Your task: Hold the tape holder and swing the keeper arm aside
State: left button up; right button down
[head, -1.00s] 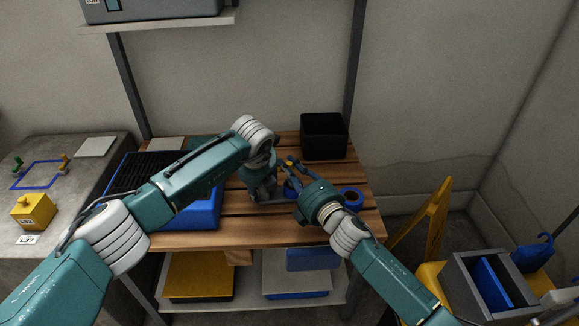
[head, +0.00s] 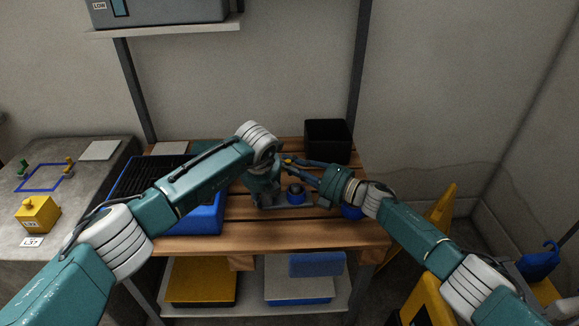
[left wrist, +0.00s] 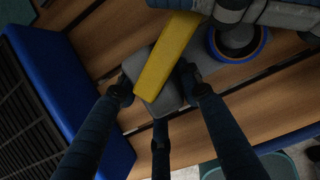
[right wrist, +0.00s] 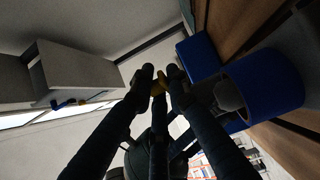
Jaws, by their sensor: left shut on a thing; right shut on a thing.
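The tape holder has a grey base (head: 293,207) with a blue roll (head: 296,194) on it, on the slatted wooden table. In the left wrist view my left gripper (left wrist: 155,88) is shut around the grey block (left wrist: 167,101) of the holder. A yellow keeper arm (left wrist: 168,52) slants above this block, beside the blue-rimmed roll (left wrist: 264,43). My right gripper (head: 291,163) reaches in from the right above the holder. In the right wrist view its fingers are shut on a small yellow part (right wrist: 158,88), apparently the keeper arm's end. The fingers partly hide it.
A blue tray (head: 207,218) with a black grille lies left of the holder. A black bin (head: 328,140) stands at the back right. The table's front strip is clear.

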jog(key=shift+w+r+g+y, duration=0.2)
jog(key=shift+r+g+y, duration=0.1)
jog(key=shift+r, duration=0.2)
jog(key=c, duration=1.7)
grip_release()
jog(key=shift+c, duration=0.2)
jog(key=shift+f, duration=0.1)
jog(key=shift+s+f, duration=0.15)
jog(key=shift+s+d, duration=0.1)
jog(key=shift+d, duration=0.2)
jog(key=v, duration=1.1)
jog(key=shift+d, duration=0.15)
jog(key=shift+s, duration=0.15)
